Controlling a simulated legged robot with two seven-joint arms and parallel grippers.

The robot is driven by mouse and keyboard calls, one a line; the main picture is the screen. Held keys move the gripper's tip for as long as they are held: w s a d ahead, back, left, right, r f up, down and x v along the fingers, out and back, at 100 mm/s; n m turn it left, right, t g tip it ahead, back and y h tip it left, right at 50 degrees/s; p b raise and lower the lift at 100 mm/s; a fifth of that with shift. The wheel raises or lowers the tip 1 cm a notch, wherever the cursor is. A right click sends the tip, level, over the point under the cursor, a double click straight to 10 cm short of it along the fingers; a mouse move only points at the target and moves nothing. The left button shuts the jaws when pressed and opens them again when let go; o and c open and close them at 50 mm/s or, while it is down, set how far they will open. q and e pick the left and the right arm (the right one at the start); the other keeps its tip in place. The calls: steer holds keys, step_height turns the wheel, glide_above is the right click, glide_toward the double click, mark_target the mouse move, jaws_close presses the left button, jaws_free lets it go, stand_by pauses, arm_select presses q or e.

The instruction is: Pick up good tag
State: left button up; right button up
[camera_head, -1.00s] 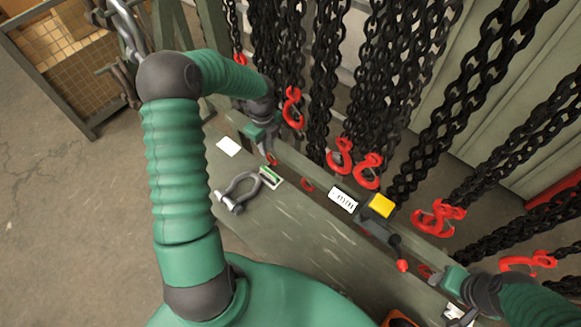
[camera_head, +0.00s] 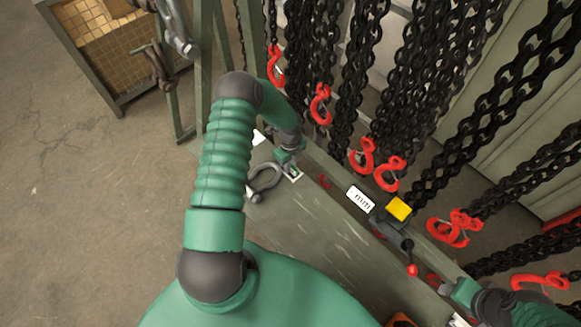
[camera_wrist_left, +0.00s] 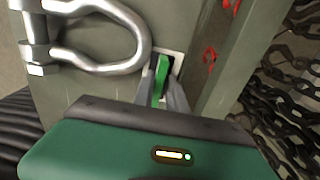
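The tag with a green stripe on white (camera_head: 295,175) lies on the grey-green bench top beside the steel shackle. It also shows in the left wrist view, where its green part (camera_wrist_left: 161,76) lies between my fingers and its white border shows around them. My left gripper (camera_head: 287,166) is down at this tag and partly covers it. In the left wrist view its fingers (camera_wrist_left: 163,88) stand apart on either side of the green part; contact is not clear. My right gripper (camera_head: 449,288) is low at the right, and its fingers are too small to read.
The shackle (camera_head: 265,178) lies close to the left gripper and also shows in the left wrist view (camera_wrist_left: 135,42). Black chains with red hooks (camera_head: 388,174) hang behind the bench.

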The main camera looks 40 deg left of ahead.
arm_select(q)
steer(key=shift+w+a+f, duration=0.1)
steer(key=shift+f, duration=0.05)
steer(key=shift+c, duration=1.7)
steer(key=shift+s+r, duration=0.25)
steer(key=shift+r, duration=0.05)
jaws_close()
steer(key=shift+w+d, duration=0.2)
steer(key=shift+d, duration=0.05)
